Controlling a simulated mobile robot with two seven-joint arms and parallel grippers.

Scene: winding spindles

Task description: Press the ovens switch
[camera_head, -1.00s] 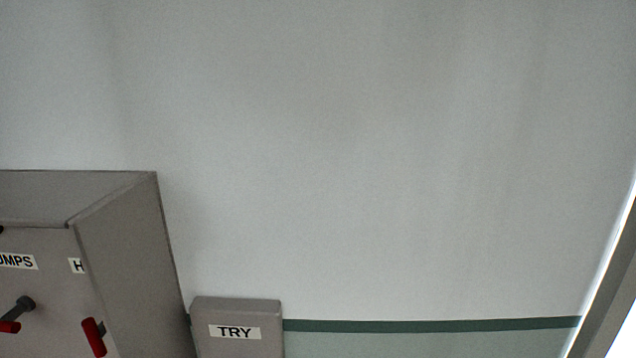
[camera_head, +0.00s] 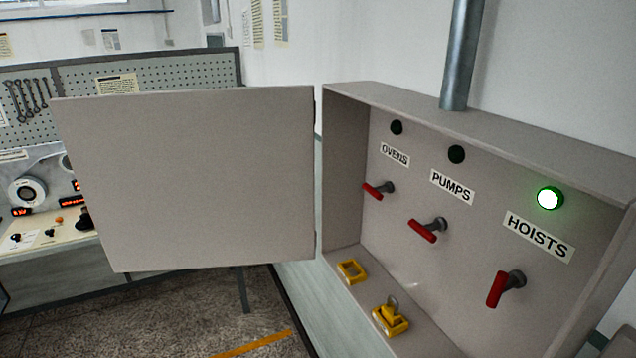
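The ovens switch (camera_head: 378,190) is a red-handled lever on a grey stub, under the OVENS label (camera_head: 395,154) at the left of the grey cabinet (camera_head: 350,110). A dark lamp (camera_head: 396,127) sits above that label. The pumps switch (camera_head: 428,230) is in the middle, under the PUMPS label (camera_head: 452,187) and another dark lamp (camera_head: 456,154). The hoists switch (camera_head: 505,288) is at the right, its handle pointing down, under a lit green lamp (camera_head: 550,198). Neither gripper is in view.
The cabinet's grey door (camera_head: 190,180) stands open to the left. Two yellow pieces, a frame (camera_head: 352,271) and a block (camera_head: 390,318), are on the cabinet's lower ledge. A pipe (camera_head: 461,55) rises from its top. A workbench with a pegboard (camera_head: 195,75) stands behind the door.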

